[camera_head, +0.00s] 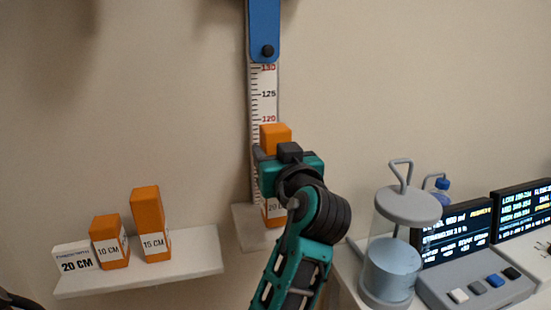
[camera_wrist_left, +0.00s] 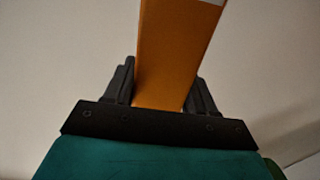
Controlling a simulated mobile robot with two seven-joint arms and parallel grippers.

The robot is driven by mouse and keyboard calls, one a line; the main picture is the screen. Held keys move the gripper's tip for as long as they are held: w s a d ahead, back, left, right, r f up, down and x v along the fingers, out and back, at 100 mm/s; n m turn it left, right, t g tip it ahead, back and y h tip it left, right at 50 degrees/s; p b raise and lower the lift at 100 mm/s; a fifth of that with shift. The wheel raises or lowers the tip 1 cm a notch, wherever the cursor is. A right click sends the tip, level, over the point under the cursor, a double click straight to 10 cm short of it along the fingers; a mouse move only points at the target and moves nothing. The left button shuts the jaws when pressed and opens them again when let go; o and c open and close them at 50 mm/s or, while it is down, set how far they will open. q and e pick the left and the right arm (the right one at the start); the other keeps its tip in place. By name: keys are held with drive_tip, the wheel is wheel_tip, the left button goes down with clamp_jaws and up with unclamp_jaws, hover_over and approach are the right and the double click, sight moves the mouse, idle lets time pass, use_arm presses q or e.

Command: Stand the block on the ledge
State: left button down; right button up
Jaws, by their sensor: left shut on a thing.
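My left gripper (camera_head: 276,160) is shut on an orange block (camera_head: 275,136) in front of a vertical ruler (camera_head: 263,95). The block is upright; its top shows above the gripper and its lower end, with a white label starting "20", shows below. The gripper hides its middle. In the left wrist view the orange block (camera_wrist_left: 174,50) stands between the two dark fingers (camera_wrist_left: 161,88). A pale ledge (camera_head: 242,222) is at the ruler's foot. The block's lower end is over or on this ledge; I cannot tell whether they touch. My right gripper is not in view.
A white shelf (camera_head: 190,272) at left holds a "20 CM" card (camera_head: 76,258), a 10 CM block (camera_head: 108,241) and a 15 CM block (camera_head: 148,222). A blue slider (camera_head: 264,25) is high on the ruler. A lidded clear vessel (camera_head: 398,235) and a console (camera_head: 470,280) are at right.

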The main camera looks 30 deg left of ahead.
use_arm(q)
drive_tip(key=shift+f, duration=0.2)
drive_tip(key=shift+f, duration=0.2)
drive_tip(key=shift+c, duration=1.8)
unclamp_jaws()
drive_tip(key=shift+s+r, duration=0.1)
